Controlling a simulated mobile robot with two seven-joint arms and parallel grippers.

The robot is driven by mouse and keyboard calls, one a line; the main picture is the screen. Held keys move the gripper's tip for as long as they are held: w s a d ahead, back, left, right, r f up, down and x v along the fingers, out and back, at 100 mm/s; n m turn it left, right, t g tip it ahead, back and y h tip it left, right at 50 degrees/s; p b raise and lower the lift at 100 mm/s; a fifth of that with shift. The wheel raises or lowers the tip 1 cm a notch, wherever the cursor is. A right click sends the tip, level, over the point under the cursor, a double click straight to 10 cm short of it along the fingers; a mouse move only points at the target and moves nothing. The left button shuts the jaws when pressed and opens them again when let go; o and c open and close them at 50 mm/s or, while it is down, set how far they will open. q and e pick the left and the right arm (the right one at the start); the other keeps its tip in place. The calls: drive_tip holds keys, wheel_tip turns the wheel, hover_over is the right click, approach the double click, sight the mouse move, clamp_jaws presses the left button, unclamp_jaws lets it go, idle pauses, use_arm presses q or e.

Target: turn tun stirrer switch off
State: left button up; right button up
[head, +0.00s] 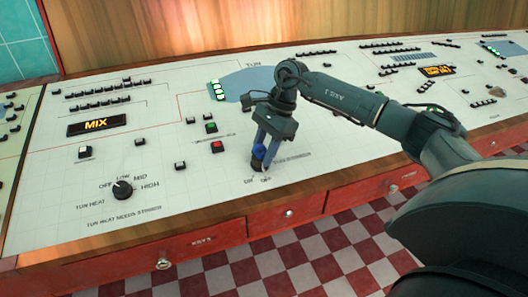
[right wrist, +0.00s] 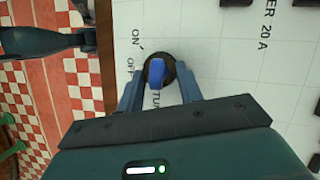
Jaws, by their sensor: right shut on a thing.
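The blue handle of a switch (right wrist: 155,75) on a round dark base shows in the right wrist view, with ON and OFF printed beside it and part of a label starting TU. In the head view the blue handle (head: 259,152) stands near the front edge of the panel. My right gripper (right wrist: 158,88) is shut on the handle, one finger on each side. In the head view this gripper (head: 265,153) points down at the panel. The fingers partly hide the switch and its label, and I cannot tell which mark the handle points to. My left gripper is not in the head view.
A black heat knob (head: 122,189), a red button (head: 217,146) and a green button (head: 211,127) lie left of the switch. An orange MIX display (head: 96,125) is farther left. The wooden front edge (head: 130,240) has red drawers below it.

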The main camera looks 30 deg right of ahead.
drive_tip(key=shift+n, duration=0.4)
idle(0.3)
drive_tip(key=o, duration=1)
drive_tip(key=shift+r, duration=0.1)
drive_tip(key=v, duration=1.3)
drive_tip(key=shift+w, duration=0.15)
